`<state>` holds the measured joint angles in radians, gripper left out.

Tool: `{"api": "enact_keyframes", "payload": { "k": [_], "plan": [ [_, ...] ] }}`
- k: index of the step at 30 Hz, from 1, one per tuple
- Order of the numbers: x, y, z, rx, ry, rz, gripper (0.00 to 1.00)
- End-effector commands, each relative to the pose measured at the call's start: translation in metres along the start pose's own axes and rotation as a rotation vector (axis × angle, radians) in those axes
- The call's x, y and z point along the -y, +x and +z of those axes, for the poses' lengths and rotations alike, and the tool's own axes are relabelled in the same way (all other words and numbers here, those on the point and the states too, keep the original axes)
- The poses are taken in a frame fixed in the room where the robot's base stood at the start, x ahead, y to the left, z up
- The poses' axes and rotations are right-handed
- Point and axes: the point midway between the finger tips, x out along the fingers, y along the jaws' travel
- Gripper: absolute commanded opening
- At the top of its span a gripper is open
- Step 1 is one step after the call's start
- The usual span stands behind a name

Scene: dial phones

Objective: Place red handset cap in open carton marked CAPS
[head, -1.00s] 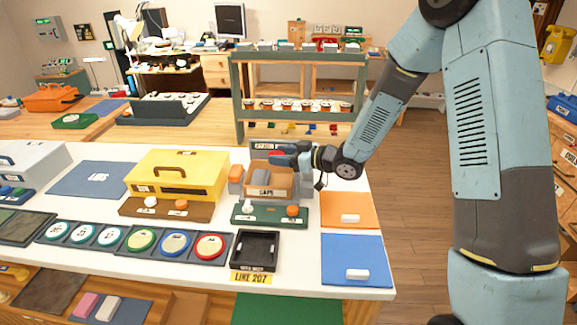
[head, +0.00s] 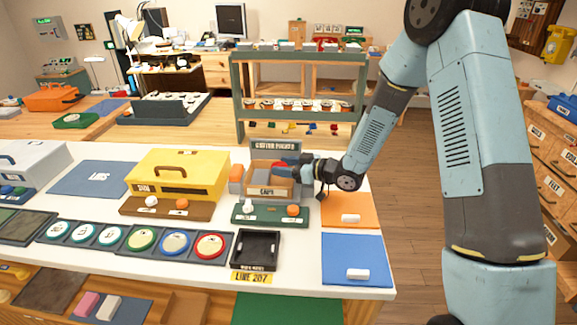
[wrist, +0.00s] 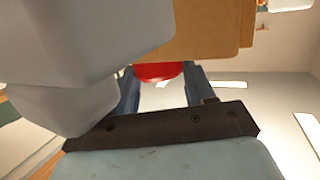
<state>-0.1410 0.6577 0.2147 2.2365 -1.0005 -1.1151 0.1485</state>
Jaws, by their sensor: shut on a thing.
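The open brown carton marked CAPS (head: 258,191) stands near the middle of the white table, behind a green stand. The red handset cap (head: 278,166) shows at the carton's upper right, partly hidden by my gripper (head: 283,163). My gripper is shut on the cap, reaching in from the right over the carton's opening. In the wrist view, the red cap (wrist: 158,72) lies between my two blue fingers (wrist: 161,84), with a brown board (wrist: 205,30) covering its upper part. I cannot tell whether the cap touches the carton's floor.
The yellow box (head: 178,174) stands further left. The green stand (head: 270,216) holds a white and an orange knob. An orange mat (head: 349,207) lies at right.

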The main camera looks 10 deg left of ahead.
Motion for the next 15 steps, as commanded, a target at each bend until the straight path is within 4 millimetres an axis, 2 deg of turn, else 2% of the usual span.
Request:
{"api": "enact_keyframes", "payload": {
  "k": [11, 12, 15],
  "plan": [
    [-0.0006, 0.0007, 0.0073, 0.001, 0.002, 0.001, 0.25],
    [-0.0005, 0.0006, 0.0076, 0.002, 0.002, 0.001, 0.57],
    [-0.0005, 0.0005, 0.0082, 0.003, 0.003, 0.002, 0.66]
  ]
}}
